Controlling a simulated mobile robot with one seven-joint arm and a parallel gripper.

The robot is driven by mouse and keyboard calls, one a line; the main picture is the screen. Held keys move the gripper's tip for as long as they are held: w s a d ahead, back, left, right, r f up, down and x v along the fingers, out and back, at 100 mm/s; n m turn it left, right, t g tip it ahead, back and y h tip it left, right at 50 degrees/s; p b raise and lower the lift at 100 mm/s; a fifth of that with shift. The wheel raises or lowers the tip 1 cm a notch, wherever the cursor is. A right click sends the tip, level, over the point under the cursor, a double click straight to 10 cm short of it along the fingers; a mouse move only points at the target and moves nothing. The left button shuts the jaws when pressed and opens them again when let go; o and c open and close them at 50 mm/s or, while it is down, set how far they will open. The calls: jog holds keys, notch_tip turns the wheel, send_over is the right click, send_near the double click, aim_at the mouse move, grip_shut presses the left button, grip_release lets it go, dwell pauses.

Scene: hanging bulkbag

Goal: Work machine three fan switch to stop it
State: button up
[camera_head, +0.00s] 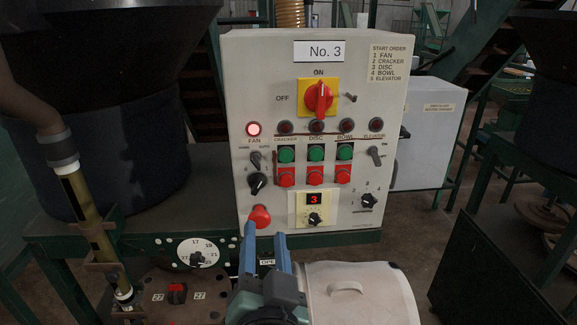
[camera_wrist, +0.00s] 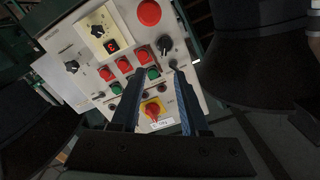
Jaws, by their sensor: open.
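The white machine three control panel (camera_head: 345,75) is marked "No. 3". Its FAN lamp (camera_head: 254,129) glows red at the left. Below the FAN label are a small lever switch (camera_head: 256,160) and a black rotary knob (camera_head: 257,182). The knob (camera_wrist: 164,45) and lever (camera_wrist: 174,65) also show in the wrist view. My gripper (camera_head: 265,231) is open and empty, its two blue fingers below the panel's lower left in the head view. In the wrist view my gripper (camera_wrist: 160,72) points at the panel, one fingertip overlapping the lever's surroundings. I cannot tell any contact.
A red mushroom button (camera_head: 260,216) sits just above the fingers. Green and red buttons (camera_head: 315,163), a red main switch (camera_head: 319,96) on ON and a selector (camera_head: 369,200) share the panel. A dark drum (camera_head: 120,110) stands left.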

aim_at(259, 186)
jog(key=w+p, duration=0.1)
jog(key=w, duration=0.3)
jog(key=w+p, duration=0.2)
jog(key=w, duration=0.2)
jog(key=w+p, duration=0.1)
jog(key=w, duration=0.3)
jog(key=shift+a+r+p, duration=0.1)
jog(key=shift+a+p, duration=0.2)
jog(key=shift+a, duration=0.1)
grip_shut()
